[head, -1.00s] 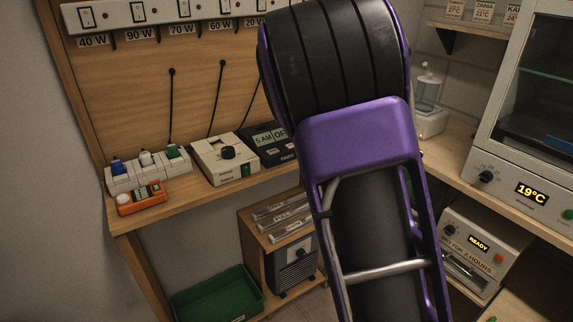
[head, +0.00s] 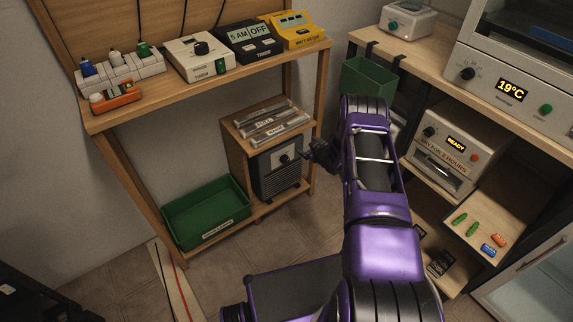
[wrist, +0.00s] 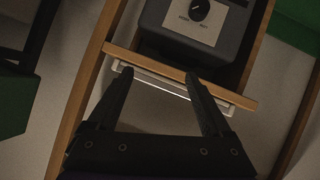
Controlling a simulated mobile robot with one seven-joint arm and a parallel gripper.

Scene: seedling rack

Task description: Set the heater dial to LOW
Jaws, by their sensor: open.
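The heater (head: 275,172) is a dark box with a grille, standing on the low shelf inside a wooden stand. Its round black dial (head: 284,158) is on the front face. In the wrist view the dial (wrist: 200,9) sits on a pale plate at the top edge, with a light pointer mark; the lettering is too small to read. My gripper (head: 314,152) is just right of the heater front in the head view. In the wrist view my gripper (wrist: 159,78) is open and empty, its fingertips below the dial and apart from it.
A wooden stand edge and a pale metal bar (wrist: 180,88) cross the wrist view near the fingertips. A green tray (head: 207,215) lies left of the heater. A green bin (head: 368,80) hangs at the right bench. The floor in front is mostly clear.

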